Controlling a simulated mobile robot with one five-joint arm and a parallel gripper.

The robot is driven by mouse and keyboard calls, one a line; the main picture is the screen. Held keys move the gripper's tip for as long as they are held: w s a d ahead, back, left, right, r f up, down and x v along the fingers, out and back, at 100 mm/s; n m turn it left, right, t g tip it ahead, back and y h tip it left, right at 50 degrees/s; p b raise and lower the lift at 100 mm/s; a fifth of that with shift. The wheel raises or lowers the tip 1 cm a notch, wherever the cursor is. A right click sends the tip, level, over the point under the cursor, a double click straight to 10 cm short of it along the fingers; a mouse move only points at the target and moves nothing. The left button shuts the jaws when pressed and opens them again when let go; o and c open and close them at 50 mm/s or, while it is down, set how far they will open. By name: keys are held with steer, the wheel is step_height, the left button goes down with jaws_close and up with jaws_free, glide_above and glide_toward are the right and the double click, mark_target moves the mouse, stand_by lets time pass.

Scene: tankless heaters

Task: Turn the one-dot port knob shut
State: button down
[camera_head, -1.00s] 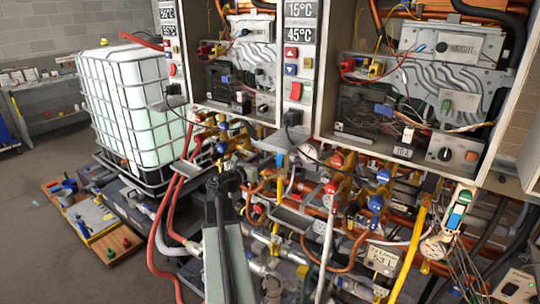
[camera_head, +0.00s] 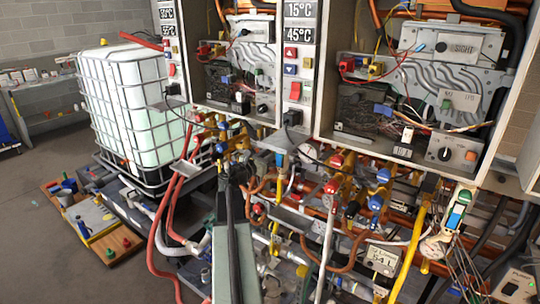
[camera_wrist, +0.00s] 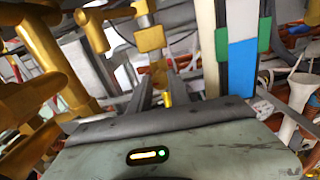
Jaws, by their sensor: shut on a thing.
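My gripper (camera_head: 229,163) is at the brass valves (camera_head: 240,146) under the left heater, in the lower middle of the head view. In the wrist view my two grey fingers (camera_wrist: 159,86) stand close together on either side of a brass-coloured piece (camera_wrist: 158,74). They are shut on this piece, which is small and mostly hidden between them. A square brass fitting (camera_wrist: 150,38) sits just beyond it. I cannot make out a single dot on any knob, so I cannot tell whether the held piece is the one-dot port knob.
Thick brass pipes (camera_wrist: 30,98) crowd the left of the wrist view. A white, blue and green block (camera_wrist: 243,50) stands close on the right. Red hoses (camera_head: 158,235) hang left of my arm. A caged white tank (camera_head: 135,108) stands further left.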

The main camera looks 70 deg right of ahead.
steer(key=m, duration=0.3)
steer(key=c, duration=1.2)
jaws_free()
steer(key=shift+a, duration=0.15)
steer(key=v, duration=0.7)
steer(key=shift+a, duration=0.3)
steer(key=shift+w, duration=0.1)
